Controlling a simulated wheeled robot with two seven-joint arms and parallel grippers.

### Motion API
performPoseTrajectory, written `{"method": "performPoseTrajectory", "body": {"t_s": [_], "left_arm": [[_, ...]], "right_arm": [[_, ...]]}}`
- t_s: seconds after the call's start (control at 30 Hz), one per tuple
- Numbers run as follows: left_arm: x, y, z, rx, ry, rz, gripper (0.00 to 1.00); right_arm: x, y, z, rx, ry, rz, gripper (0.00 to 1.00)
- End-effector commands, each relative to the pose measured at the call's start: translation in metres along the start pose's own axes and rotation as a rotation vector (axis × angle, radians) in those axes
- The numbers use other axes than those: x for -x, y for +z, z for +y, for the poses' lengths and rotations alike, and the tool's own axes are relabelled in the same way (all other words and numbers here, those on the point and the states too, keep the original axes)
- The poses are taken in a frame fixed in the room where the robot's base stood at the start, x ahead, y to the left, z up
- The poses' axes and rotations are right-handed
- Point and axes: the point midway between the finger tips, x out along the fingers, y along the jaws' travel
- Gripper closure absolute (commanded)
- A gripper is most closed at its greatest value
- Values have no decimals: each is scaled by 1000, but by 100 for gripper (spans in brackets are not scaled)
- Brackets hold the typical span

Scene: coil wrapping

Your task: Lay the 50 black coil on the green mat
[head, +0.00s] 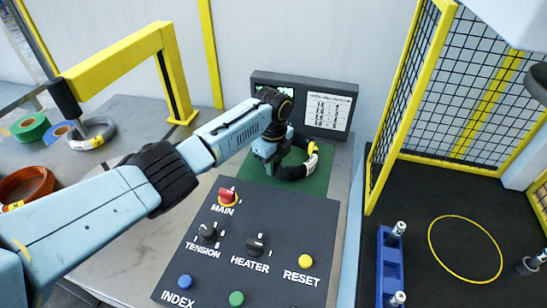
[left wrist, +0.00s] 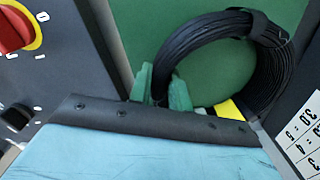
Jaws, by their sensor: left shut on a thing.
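The black coil (head: 296,172) is at the green mat (head: 314,184), with a yellow label on its right side. In the left wrist view the coil (left wrist: 205,40) shows as a ring of black strands over the green mat (left wrist: 140,22). My left gripper (head: 268,160) is at the coil's left edge. In the left wrist view its green fingers (left wrist: 160,90) are shut on the coil's near rim. Whether the coil touches the mat or is slightly above it is hard to tell. The number on the label is not readable.
A control panel (head: 262,236) with knobs and buttons lies in front of the mat. A dark display stand (head: 318,92) is behind it. Green, blue, grey and orange coils (head: 28,184) lie at left, by a yellow arm frame (head: 115,62). A yellow fence (head: 402,100) stands right.

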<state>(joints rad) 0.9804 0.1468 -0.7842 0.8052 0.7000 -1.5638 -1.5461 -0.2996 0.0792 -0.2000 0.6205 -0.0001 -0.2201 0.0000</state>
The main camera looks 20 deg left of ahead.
Motion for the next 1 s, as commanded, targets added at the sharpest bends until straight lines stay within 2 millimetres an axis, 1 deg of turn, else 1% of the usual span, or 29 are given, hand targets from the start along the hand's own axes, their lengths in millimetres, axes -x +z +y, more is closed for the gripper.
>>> {"method": "performPoseTrajectory", "body": {"t_s": [0.03, 0.07, 0.3, 0.33, 0.5, 0.8, 0.87, 0.97, 1.0], "left_arm": [[5, 0, -3, -2, -11, 0, 100], [5, 0, -3, -2, -11, 0, 100], [2, 0, -3, -1, -10, 0, 100], [-2, 0, 0, 0, -1, 0, 80], [-1, 0, 0, 1, -1, 0, 59], [1, 0, 0, 1, -1, 0, 59], [6, 0, -1, 0, -2, 0, 59], [20, 1, -1, 1, -4, 0, 59], [27, 1, -1, 1, -4, 0, 59]], "right_arm": [[0, 0, 0, 0, -1, 0, 62], [1, 0, 0, 0, -1, 0, 62], [-1, 0, -1, 0, -1, 0, 62], [-1, 0, -1, 0, -1, 0, 62], [-1, 0, -1, 0, -1, 0, 62], [0, 0, 0, 0, -1, -1, 62], [2, 0, 0, 0, -1, -1, 62], [5, 0, 0, 0, 0, -1, 62], [6, 0, 0, 0, 0, -1, 62]]}}
